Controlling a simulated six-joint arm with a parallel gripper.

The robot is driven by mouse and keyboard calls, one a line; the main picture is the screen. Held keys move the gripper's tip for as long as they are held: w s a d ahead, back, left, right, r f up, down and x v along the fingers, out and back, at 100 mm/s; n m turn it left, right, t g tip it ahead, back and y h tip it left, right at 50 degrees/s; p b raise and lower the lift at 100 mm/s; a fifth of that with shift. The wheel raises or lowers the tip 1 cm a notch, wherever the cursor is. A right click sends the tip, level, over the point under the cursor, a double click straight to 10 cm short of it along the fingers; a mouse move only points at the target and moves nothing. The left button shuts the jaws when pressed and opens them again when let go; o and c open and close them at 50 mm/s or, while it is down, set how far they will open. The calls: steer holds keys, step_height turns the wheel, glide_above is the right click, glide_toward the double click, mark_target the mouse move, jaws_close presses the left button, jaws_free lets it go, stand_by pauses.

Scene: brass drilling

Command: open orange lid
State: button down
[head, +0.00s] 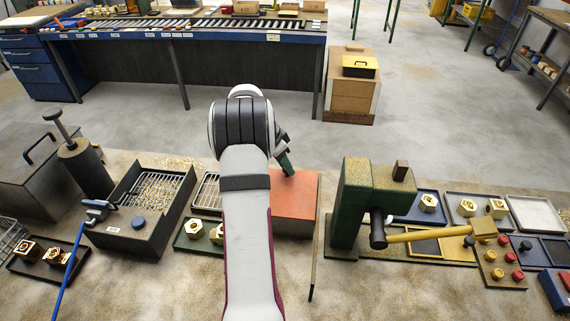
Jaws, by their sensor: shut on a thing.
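The orange lid (296,206) is a flat orange-red panel just right of my arm in the head view. My arm hides its left part. My gripper (287,169) is at the lid's far edge, with its dark green fingers pointing down. It is shut on the lid there, though the exact grip point is small and partly hidden. I cannot tell whether the lid is fully down or slightly raised, and whatever lies under it is hidden.
A green press (357,205) with a yellow-handled lever stands to the right. An open dark box (143,228) of brass chips and a wire rack (207,190) stand to the left.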

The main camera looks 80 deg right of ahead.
stand_by(0.8)
steer(key=a, duration=1.5)
steer(key=shift+a, duration=0.25)
steer(key=c, duration=0.6)
jaws_free()
steer(key=v, duration=1.5)
steer(key=shift+r, duration=0.4)
steer(key=shift+w+a, duration=0.1)
